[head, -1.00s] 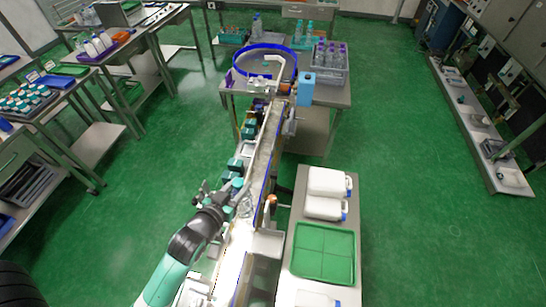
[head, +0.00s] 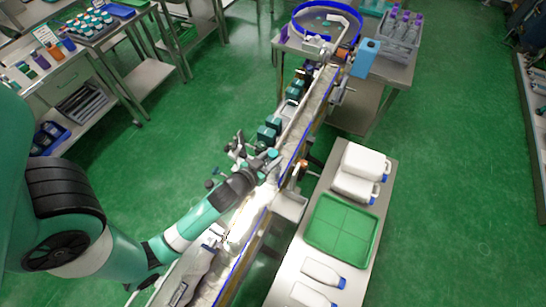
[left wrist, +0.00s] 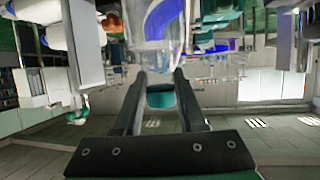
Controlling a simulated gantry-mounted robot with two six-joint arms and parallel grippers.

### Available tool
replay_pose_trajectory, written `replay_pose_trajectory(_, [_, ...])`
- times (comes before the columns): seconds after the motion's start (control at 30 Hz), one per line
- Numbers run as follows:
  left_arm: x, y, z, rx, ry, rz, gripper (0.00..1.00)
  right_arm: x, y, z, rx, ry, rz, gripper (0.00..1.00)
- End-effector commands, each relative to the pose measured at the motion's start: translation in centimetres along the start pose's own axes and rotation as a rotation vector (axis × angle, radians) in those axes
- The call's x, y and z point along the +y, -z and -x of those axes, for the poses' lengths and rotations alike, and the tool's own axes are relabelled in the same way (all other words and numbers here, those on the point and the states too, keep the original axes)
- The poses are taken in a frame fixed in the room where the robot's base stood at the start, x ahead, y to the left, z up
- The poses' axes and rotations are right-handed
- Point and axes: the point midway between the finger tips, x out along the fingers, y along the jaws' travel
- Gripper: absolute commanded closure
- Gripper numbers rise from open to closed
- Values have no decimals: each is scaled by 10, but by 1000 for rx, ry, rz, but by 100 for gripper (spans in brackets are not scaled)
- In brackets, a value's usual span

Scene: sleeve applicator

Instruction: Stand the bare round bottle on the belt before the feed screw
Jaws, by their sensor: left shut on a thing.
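My left gripper (head: 266,158) is at the left side of the conveyor belt (head: 291,132) in the head view. In the left wrist view its two dark fingers (left wrist: 160,82) are shut on a clear bottle (left wrist: 154,55). A teal piece between the fingers looks like the bottle's cap. The bottle's base is out of the wrist picture, and I cannot tell whether it touches the belt. In the head view the gripper largely hides the bottle. I cannot make out the feed screw clearly. My right gripper is in neither view.
Several teal-topped dark units (head: 268,133) line the belt's left side, close to the gripper. A blue-rimmed round table (head: 297,27) stands at the far end. Right of the belt, a bench holds white jugs (head: 357,172) and a green tray (head: 316,237).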

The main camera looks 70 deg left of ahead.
Motion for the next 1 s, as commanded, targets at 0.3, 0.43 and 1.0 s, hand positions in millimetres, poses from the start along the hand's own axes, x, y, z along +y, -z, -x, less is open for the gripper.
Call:
replay_pose_trajectory(0.3, [0, -2, -2, 6, -1, 1, 100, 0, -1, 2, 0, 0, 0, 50])
replay_pose_trajectory(0.43, [0, -5, -2, 2, 0, 1, 51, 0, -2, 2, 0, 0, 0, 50])
replay_pose_trajectory(1.0, [0, -3, 13, -1, -1, -2, 30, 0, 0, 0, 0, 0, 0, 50])
